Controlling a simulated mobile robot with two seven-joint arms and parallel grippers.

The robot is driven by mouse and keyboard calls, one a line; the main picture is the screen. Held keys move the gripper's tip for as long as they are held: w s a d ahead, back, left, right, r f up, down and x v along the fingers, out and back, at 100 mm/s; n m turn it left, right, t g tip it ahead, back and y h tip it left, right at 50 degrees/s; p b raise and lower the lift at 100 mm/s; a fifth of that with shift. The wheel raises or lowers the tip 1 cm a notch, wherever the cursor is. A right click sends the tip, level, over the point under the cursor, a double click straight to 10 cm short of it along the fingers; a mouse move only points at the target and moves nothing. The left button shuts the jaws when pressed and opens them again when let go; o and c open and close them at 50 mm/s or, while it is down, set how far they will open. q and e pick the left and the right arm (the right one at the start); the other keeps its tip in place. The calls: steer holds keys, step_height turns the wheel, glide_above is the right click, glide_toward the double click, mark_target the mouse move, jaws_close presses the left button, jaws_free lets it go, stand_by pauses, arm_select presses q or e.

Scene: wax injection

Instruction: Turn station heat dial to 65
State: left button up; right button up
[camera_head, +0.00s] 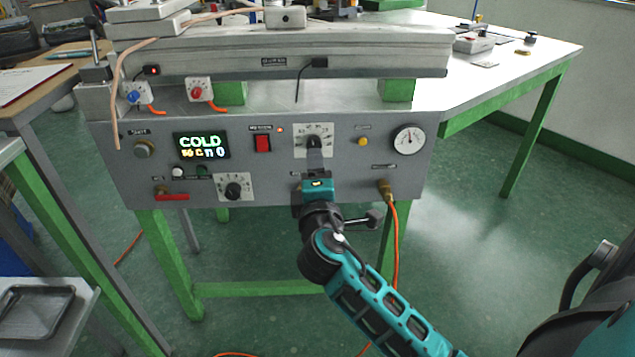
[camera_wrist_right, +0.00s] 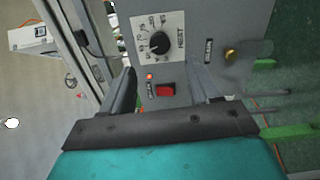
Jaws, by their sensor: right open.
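The heat dial is a black knob (camera_head: 313,141) on a white scale plate (camera_head: 326,130) in the upper middle of the grey station panel (camera_head: 345,185). In the right wrist view the dial (camera_wrist_right: 160,43) shows ahead of the fingers, with a "HEAT" label beside it; its exact setting is too small to read. My right gripper (camera_head: 315,158) is just in front of and below the dial. In the right wrist view the gripper (camera_wrist_right: 163,72) is open and empty, with the knob beyond its fingertips, apart from them. My left gripper is not in view.
A red switch (camera_head: 262,143) and lit display (camera_head: 201,145) reading "COLD" are left of the dial. A second dial (camera_head: 233,189) is lower left. A yellow button (camera_head: 363,141), gauge (camera_head: 408,139) and hose fitting (camera_head: 386,190) are right. Rails overhang the panel above.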

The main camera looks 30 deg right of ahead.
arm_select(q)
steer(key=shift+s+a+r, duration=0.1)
arm_select(e)
steer(key=shift+v, duration=2.4)
steer(key=s+a+f+m+g+y, duration=0.2)
steer(key=s+a+f+m+y, duration=0.4)
steer(key=f, duration=0.3)
steer(key=s+a+f+m+g+y, duration=0.3)
steer(key=s+a+f+y, duration=0.35)
steer(key=f, duration=0.25)
arm_select(q)
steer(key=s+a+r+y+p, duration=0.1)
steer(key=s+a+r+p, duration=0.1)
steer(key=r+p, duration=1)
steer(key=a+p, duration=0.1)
steer(key=p, duration=0.5)
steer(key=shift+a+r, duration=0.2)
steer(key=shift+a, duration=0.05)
arm_select(e)
step_height(320, 180, up, 13)
steer(key=s+d+m+h, duration=0.1)
steer(key=s+d, duration=0.1)
